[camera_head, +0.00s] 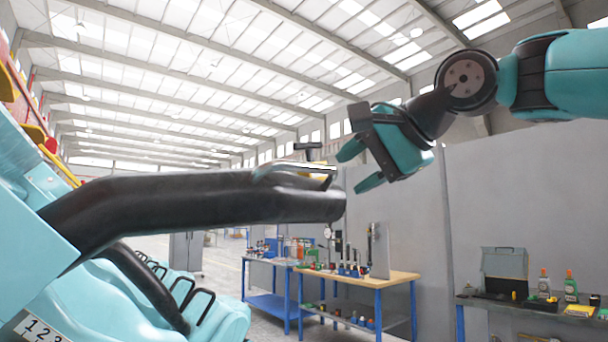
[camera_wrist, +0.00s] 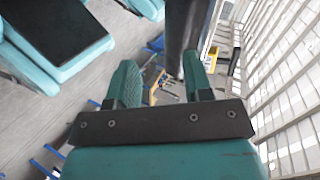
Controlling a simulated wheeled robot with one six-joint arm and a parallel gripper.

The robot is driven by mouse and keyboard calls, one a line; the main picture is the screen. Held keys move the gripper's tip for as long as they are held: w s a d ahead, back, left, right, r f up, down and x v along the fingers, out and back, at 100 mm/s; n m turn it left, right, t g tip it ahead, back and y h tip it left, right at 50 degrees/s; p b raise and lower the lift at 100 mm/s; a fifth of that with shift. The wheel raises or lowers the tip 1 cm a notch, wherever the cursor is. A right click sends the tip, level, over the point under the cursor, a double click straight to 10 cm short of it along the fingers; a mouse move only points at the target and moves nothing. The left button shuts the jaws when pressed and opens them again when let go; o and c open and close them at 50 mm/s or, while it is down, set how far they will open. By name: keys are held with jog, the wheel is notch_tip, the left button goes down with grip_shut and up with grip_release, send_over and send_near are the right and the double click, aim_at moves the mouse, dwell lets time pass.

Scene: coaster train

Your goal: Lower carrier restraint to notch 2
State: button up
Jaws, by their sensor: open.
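The restraint (camera_head: 190,200) is a thick black padded bar. In the head view it reaches from the light-blue carrier (camera_head: 100,295) at left to the middle, roughly level. A metal handle with a small black knob sits on top of its free end. A plate (camera_head: 42,328) with numbers 1, 2, 3 shows at the lower left; the notch setting cannot be read. My gripper (camera_head: 352,167) is open and empty, just right of the bar's end, with no clear contact. In the wrist view, my gripper (camera_wrist: 160,82) has its fingers apart, and a dark bar (camera_wrist: 184,35) shows beyond them.
A blue workbench (camera_head: 390,279) with tools stands behind and below the bar's end. A second bench (camera_head: 540,305) with a case and bottles stands at right. A grey wall panel (camera_head: 530,190) is behind my arm. Black seat handles (camera_head: 185,290) line the carrier. Open air surrounds my gripper.

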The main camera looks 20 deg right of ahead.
notch_tip(320, 180, up, 7)
jog(key=d+m+t, duration=0.2)
jog(key=m, duration=0.1)
jog(key=p, duration=1.3)
send_near(312, 166)
jog(key=w+a, duration=0.2)
jog(key=w, duration=0.2)
jog(key=shift+h, duration=0.3)
jog(key=x, duration=0.2)
jog(key=p+x, duration=0.1)
jog(key=x, duration=0.2)
jog(key=f+p+x, duration=0.1)
jog(key=x, duration=0.2)
jog(key=shift+w+d, duration=0.1)
jog(key=shift+w, duration=0.1)
jog(key=shift+f, duration=0.1)
grip_shut()
